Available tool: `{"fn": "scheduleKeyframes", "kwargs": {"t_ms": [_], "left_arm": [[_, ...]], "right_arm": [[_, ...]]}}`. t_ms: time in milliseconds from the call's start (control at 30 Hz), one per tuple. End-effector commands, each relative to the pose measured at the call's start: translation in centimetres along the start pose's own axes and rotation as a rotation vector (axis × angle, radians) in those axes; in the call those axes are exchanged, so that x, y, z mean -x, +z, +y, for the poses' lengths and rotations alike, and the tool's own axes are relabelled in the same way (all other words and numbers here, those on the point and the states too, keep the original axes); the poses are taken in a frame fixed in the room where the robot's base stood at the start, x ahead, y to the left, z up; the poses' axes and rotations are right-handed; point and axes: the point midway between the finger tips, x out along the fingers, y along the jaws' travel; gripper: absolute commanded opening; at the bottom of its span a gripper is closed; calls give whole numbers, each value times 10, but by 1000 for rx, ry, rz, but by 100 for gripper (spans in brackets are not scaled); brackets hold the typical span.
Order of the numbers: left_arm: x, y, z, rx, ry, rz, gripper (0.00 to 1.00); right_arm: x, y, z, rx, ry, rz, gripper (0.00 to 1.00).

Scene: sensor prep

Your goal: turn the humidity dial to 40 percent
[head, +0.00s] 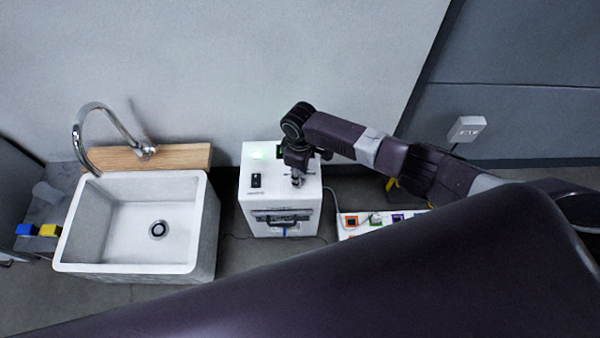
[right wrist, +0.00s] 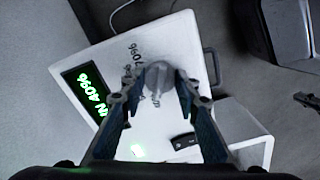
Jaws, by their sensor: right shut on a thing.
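A white box-shaped device (head: 281,222) stands by the wall in the head view; its top also shows in the right wrist view (right wrist: 172,45). A round grey dial (right wrist: 158,80) sits on that top. My right gripper (head: 297,180) reaches down onto the device; in the right wrist view its fingertips (right wrist: 159,84) are shut on the dial from both sides. A black display (right wrist: 90,92) beside the dial shows green text, upside down here, which appears to include 40%. Printed marks by the dial are partly hidden by the fingers. My left gripper is not in view.
A white sink (head: 120,250) with a curved tap (head: 100,118) stands left of the device. A white strip with coloured sockets (head: 372,222) lies right of it. A black rocker switch (head: 256,181) and a green light (head: 257,151) are on the device's top.

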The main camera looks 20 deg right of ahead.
Motion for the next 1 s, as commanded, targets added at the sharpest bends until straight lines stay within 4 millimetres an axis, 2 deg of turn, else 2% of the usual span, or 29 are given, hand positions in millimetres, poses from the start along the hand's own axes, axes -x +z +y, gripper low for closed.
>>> {"fn": "scheduleKeyframes", "kwargs": {"t_ms": [433, 467, 600, 1000], "left_arm": [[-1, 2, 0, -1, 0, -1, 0], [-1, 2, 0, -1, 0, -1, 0], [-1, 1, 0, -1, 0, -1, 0], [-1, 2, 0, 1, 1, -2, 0]], "right_arm": [[0, -1, 0, 13, 0, 2, 5], [0, -1, 0, 13, 0, 2, 30], [0, -1, 0, 13, 0, 2, 46], [6, -1, 0, 11, 0, 3, 47]]}}
